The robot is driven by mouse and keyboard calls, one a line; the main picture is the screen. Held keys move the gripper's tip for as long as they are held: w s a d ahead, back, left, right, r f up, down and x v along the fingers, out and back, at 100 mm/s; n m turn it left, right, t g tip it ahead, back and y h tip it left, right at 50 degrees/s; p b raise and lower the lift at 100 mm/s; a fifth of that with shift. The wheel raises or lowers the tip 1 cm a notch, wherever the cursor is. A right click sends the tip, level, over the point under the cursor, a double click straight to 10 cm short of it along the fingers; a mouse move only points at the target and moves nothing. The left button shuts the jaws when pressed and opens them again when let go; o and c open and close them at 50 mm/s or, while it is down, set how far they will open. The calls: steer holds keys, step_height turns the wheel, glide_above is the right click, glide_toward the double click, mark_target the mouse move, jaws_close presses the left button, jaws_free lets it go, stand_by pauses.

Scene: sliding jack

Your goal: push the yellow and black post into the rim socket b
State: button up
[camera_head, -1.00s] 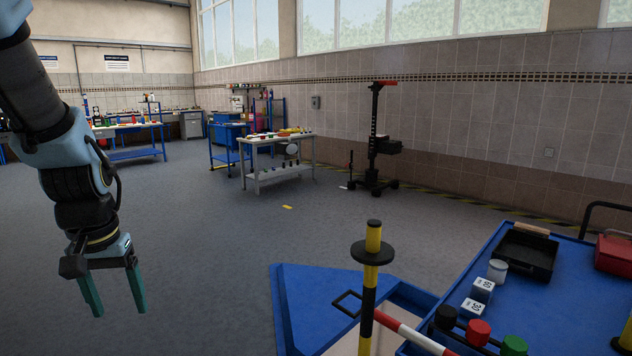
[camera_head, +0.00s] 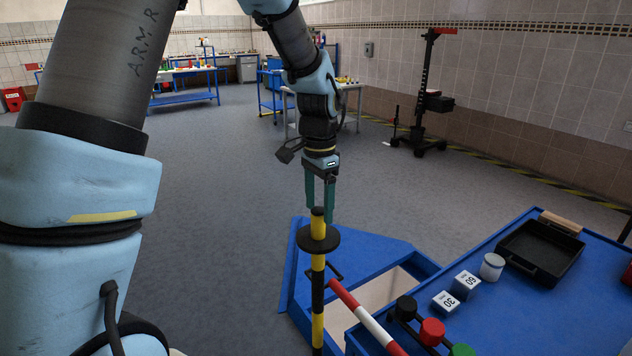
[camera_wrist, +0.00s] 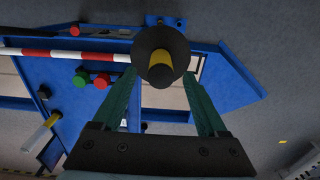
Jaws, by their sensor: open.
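The yellow and black post (camera_head: 317,262) stands upright at the edge of the blue frame (camera_head: 295,275), with a black disc near its top. In the wrist view the yellow top of the post (camera_wrist: 160,64) and the disc show end-on between the fingertips. My gripper (camera_head: 320,207) points down over the post top, its two green fingers open. The wrist view shows my fingers (camera_wrist: 160,75) on either side of the post; whether they touch it I cannot tell. I cannot make out rim socket b; the post's lower end is cut off in the head view.
A red and white bar (camera_head: 365,318) runs close beside the post. To the right, the blue bench top (camera_head: 480,320) carries red, green and black knobs (camera_head: 432,331), numbered blocks (camera_head: 467,284), a white cup (camera_head: 492,266) and a black tray (camera_head: 540,252). Open floor lies to the left.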

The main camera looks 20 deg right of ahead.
mark_target(318, 213)
steer(key=shift+f+p, duration=0.5)
steer(key=shift+f, duration=1.95)
steer(key=shift+a, duration=0.1)
jaws_close()
steer(key=shift+r, duration=0.1)
